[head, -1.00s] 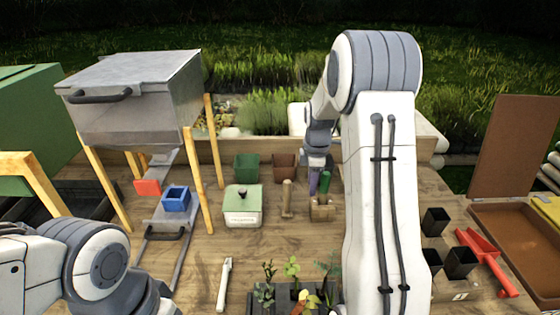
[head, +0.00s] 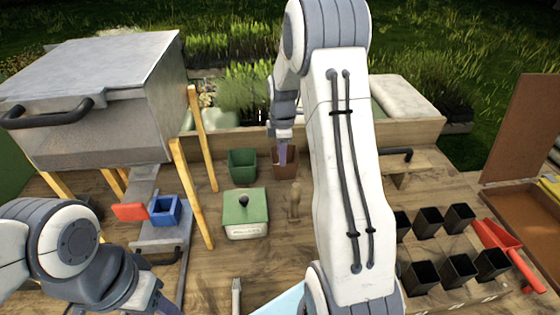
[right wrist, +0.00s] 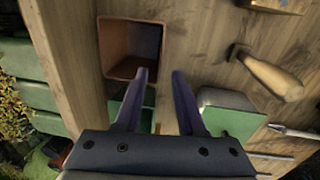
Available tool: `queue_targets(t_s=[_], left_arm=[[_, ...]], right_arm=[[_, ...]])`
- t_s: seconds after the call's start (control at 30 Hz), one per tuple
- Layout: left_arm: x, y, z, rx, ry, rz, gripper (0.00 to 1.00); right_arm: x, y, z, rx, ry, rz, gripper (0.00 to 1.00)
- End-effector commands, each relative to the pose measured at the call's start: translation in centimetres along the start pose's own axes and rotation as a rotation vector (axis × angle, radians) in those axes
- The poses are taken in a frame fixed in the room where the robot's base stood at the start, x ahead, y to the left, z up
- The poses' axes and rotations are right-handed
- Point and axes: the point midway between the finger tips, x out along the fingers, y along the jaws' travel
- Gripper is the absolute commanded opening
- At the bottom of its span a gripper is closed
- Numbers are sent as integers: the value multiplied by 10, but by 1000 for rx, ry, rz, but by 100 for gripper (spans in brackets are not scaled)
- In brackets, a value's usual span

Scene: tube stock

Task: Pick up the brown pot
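The brown pot (head: 291,171) stands on the bench near its back edge, right of the green pot (head: 241,164). My right gripper (head: 283,154) points down at the brown pot and overlaps it in the head view. In the right wrist view the square, empty brown pot (right wrist: 112,48) lies ahead of the fingers. The right gripper's two fingers (right wrist: 162,78) are apart with nothing between them. One fingertip overlaps the pot's rim; whether they touch is unclear. My left gripper (head: 158,300) is partly cut off at the lower left, and its fingertips are hidden.
A green-lidded box (head: 245,212) and a wooden-handled tool (head: 294,203) are close in front of the pots. The wooden back board (head: 222,142) runs behind them. Several black pots (head: 428,220) and a red scoop (head: 497,243) lie to the right.

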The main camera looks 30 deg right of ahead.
Motion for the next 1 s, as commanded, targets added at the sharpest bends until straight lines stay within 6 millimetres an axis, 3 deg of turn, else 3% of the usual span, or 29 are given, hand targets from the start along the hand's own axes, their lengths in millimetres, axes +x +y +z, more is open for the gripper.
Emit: queue_targets(t_s=[0.2,0.37,0.63,0.93,0.97,1.0], left_arm=[[-6,0,0,0,0,0,50],[-11,1,-1,0,0,0,50],[-24,2,-1,0,0,0,50],[-24,2,-1,-1,0,0,50],[-24,2,-1,-1,0,0,50],[-24,2,-1,-1,0,0,50]], right_arm=[[29,-2,22,30,-3,-4,39],[40,-2,24,32,-4,-5,39],[77,0,23,30,-3,-4,39],[84,0,22,28,-3,0,39],[84,0,21,28,-3,0,35],[84,0,21,28,-3,0,20]])
